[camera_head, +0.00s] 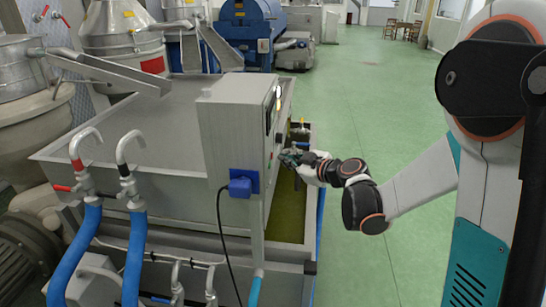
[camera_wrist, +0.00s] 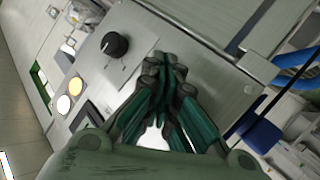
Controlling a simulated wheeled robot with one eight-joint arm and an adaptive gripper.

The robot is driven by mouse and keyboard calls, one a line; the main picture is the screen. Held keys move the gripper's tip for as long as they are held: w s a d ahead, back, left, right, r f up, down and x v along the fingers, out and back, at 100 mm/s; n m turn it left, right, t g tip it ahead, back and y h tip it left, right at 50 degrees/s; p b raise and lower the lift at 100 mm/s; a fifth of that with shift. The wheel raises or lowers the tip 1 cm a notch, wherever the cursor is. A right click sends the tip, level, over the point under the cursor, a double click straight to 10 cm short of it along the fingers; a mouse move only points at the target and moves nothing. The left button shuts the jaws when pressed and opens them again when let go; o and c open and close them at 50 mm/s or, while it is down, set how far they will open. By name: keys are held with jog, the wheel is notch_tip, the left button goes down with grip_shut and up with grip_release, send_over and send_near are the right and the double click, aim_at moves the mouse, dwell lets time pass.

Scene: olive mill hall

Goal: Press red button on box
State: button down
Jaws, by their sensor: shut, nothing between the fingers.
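The grey control box (camera_head: 228,125) stands on a metal tank, its panel side facing right and seen edge-on in the head view. My gripper (camera_head: 289,158) is at that panel side, its fingers shut and empty. In the wrist view the closed fingertips (camera_wrist: 163,62) lie over the box's panel (camera_wrist: 135,70), close to a black knob (camera_wrist: 115,44). A yellow round part (camera_wrist: 76,86) and a white round part (camera_wrist: 64,104) sit left of the fingers. I cannot make out a red button; my fingers cover part of the panel. Contact cannot be told.
The metal tank (camera_head: 150,170) holds the box. A blue plug (camera_head: 240,187) with a black cable sits on the box's near face. Blue hoses (camera_head: 133,255) stand at the front left. The green floor (camera_head: 400,120) to the right is mostly clear.

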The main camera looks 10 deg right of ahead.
jog(key=shift+a, duration=0.2)
dwell(0.5)
jog(key=shift+w+a, duration=0.15)
jog(key=shift+a, duration=0.05)
jog(key=shift+w+a, duration=0.1)
jog(key=shift+a, duration=0.3)
dwell(0.6)
jog(key=shift+d, duration=0.15)
jog(key=shift+s+d, duration=0.25)
jog(key=shift+d, duration=0.35)
jog(key=d, duration=0.1)
jog(key=s+d, duration=0.1)
jog(key=d, duration=0.1)
jog(key=d+b, duration=0.1)
jog(key=shift+s+d, duration=0.3)
jog(key=shift+d, duration=0.1)
dwell(0.8)
